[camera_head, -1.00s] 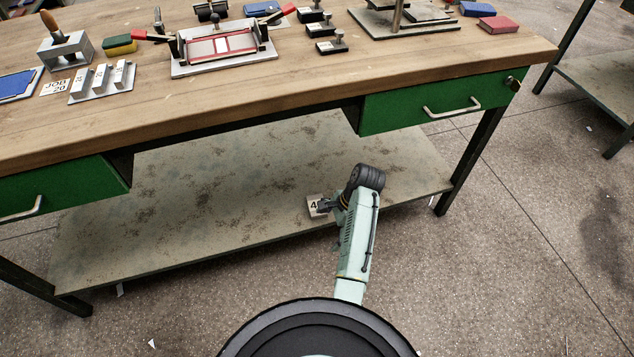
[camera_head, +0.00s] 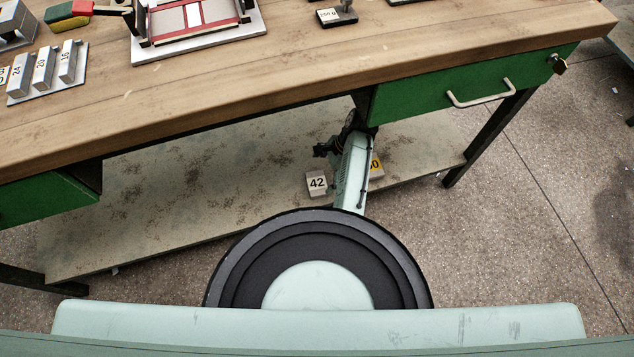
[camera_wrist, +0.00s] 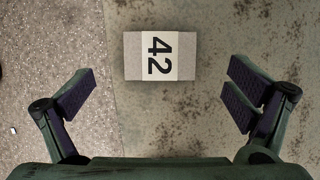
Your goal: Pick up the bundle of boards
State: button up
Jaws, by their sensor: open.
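A small grey bundle of boards (camera_head: 317,184) with a white label reading 42 lies on the lower shelf of the bench. It also shows in the wrist view (camera_wrist: 160,56), near the shelf's edge, with its label turned sideways. My gripper (camera_wrist: 160,95) is open and empty, its dark finger pads spread wide to the left and right of the bundle's line. The bundle lies above the fingers in the picture, apart from both. In the head view my gripper (camera_head: 322,150) is small and dark, above and behind the 42 bundle.
A second block with a yellow label (camera_head: 376,167) sits to the right, partly hidden by my arm. The lower shelf (camera_head: 180,190) is otherwise bare around the bundle. The bench top (camera_head: 300,75) and a green drawer (camera_head: 440,95) overhang the shelf.

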aim_at(317, 183)
jog(key=shift+x, duration=2.75)
jog(key=shift+d, duration=0.15)
jog(key=shift+c, duration=0.2)
jog(key=c, duration=1.2)
